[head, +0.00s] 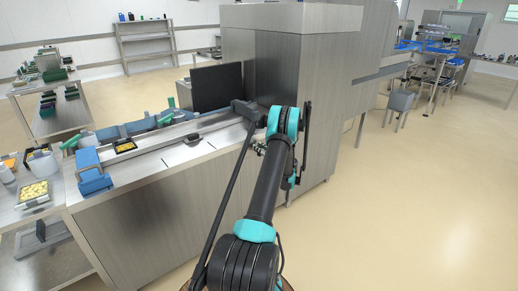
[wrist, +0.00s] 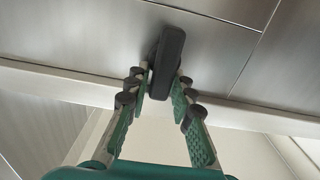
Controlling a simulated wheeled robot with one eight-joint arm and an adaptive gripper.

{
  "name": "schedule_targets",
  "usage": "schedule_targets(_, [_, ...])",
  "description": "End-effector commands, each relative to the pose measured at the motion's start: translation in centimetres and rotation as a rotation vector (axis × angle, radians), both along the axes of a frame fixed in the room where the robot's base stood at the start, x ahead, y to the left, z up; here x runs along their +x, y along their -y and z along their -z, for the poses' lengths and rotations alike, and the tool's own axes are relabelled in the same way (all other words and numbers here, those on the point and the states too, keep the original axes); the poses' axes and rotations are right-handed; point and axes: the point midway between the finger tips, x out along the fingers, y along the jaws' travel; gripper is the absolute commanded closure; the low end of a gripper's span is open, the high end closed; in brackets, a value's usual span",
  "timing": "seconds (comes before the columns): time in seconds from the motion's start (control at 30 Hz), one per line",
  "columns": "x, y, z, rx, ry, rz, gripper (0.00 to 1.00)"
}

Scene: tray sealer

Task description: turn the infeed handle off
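In the wrist view a dark, rounded, elongated handle (wrist: 169,58) stands out from a brushed steel panel, close to the panel's pale lower edge. It is nearly upright in the picture, tilted slightly right. My gripper (wrist: 161,88) is open, with its green-padded fingers on either side of the handle's lower end. I cannot tell whether the fingertips touch it. In the head view my arm reaches to the front of the steel machine (head: 325,110). It hides the handle, and my gripper cannot be made out clearly there.
A steel infeed bench (head: 150,215) with a conveyor runs left from the machine. A black tray (head: 125,146) with yellow food and a blue block (head: 92,176) are on it. A dark screen (head: 216,87) stands behind. The floor (head: 430,200) at right is clear.

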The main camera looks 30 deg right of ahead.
Motion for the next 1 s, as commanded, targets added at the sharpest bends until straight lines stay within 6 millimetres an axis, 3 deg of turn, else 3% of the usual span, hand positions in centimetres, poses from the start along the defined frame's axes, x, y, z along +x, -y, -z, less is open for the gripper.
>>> schedule_targets(0.17, [-0.02, 0.00, 0.01, 0.000, 0.000, 0.000, 1.00])
schedule_targets(0.67, [-0.05, 0.06, 0.16, 0.037, -0.006, -0.001, 1.00])
schedule_targets(1.0, [-0.02, 0.57, 0.31, 0.257, -0.025, -0.001, 1.00])
